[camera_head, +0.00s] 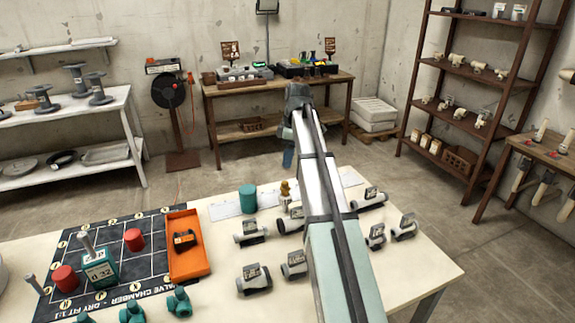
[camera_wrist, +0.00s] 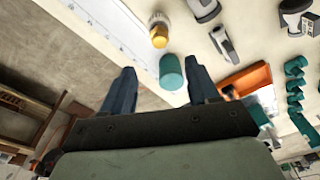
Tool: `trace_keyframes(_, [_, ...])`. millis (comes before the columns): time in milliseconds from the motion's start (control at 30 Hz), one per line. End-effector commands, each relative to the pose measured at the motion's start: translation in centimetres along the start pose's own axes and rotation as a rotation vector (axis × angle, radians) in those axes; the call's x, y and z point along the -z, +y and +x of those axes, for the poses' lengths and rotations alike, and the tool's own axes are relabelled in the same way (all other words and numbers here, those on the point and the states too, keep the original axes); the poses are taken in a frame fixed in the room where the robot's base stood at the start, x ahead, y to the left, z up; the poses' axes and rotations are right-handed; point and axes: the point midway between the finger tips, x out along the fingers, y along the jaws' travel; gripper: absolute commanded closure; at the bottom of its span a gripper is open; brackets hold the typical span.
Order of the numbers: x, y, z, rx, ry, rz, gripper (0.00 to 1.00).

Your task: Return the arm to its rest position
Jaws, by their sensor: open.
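My arm reaches out over the work table (camera_head: 410,262) from the lower middle of the head view. My gripper (camera_head: 289,158) hangs at the far end of the arm, beyond the back edge of the table, mostly hidden behind the arm. In the wrist view my gripper (camera_wrist: 163,88) shows two dark blue fingers spread apart. A teal cylinder (camera_wrist: 172,73) appears between the fingers in that view, but it stands on the table, apart from them. The same teal cylinder (camera_head: 248,198) stands near the table's back edge in the head view.
A brass fitting (camera_head: 285,190) stands beside the cylinder. Several grey pipe fittings (camera_head: 254,278) lie around my arm. An orange tray (camera_head: 187,252) holds a dark part. The black mat (camera_head: 150,262) carries red cylinders and a teal block. A wooden bench (camera_head: 222,92) stands behind.

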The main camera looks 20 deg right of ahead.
Motion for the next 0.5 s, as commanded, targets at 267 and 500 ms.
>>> trace_keyframes(267, [0.00, 0.00, -0.83, 0.000, 0.000, 0.000, 0.40])
trace_keyframes(500, [0.01, -0.01, -0.81, 0.000, 0.000, 0.000, 0.40])
